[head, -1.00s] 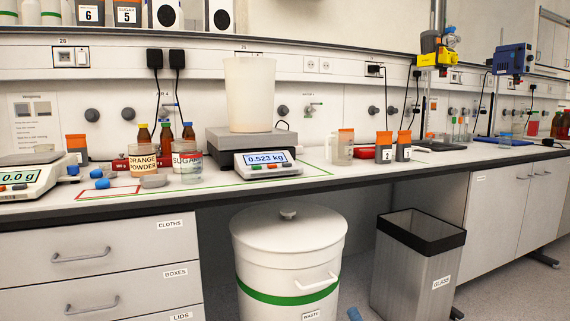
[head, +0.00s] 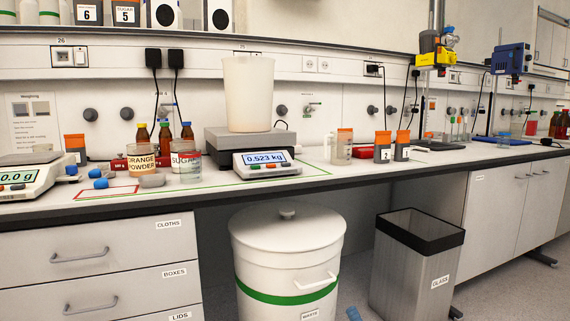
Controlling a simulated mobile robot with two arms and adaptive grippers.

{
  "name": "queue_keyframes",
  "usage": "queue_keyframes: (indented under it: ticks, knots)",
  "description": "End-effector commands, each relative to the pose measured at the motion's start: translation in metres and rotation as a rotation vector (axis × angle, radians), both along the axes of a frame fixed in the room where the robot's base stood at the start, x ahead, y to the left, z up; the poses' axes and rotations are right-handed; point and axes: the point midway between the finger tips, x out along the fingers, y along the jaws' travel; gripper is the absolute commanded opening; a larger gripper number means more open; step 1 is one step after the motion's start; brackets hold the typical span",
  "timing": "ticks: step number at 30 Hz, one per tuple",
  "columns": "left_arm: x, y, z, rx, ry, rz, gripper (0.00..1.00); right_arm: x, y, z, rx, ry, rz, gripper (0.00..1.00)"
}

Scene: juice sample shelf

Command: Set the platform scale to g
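The platform scale (head: 226,139) stands on the bench in the middle of the head view. Its tilted display unit (head: 263,162) faces me and reads 0.523 kg. A row of small coloured buttons, including green and red ones, lies below the screen. A tall cream-coloured beaker (head: 249,95) stands upright on the scale's plate. Neither of my grippers is in the picture.
Left of the scale stand an orange powder jar (head: 141,162), a sugar jar (head: 186,165) and brown bottles. A second scale (head: 29,177) reads 0.0 g at the far left. A clear jug (head: 341,147) stands to the right. A waste bin (head: 288,250) and glass bin (head: 418,265) stand below.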

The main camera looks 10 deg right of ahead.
Motion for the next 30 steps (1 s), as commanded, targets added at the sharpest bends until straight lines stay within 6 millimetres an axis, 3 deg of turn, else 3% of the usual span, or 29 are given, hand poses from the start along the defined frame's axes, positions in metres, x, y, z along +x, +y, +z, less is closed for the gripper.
queue_keyframes:
  ticks: [21,30]
  knots:
    - [-0.0001,0.0000,0.0003,0.000,-0.001,0.000,0.40,-0.0001,0.0000,0.0005,0.000,-0.001,0.000,0.68]
    - [-0.0001,0.0000,0.0004,0.000,-0.001,0.000,0.40,-0.0001,0.0000,0.0005,0.000,-0.001,0.000,0.08]
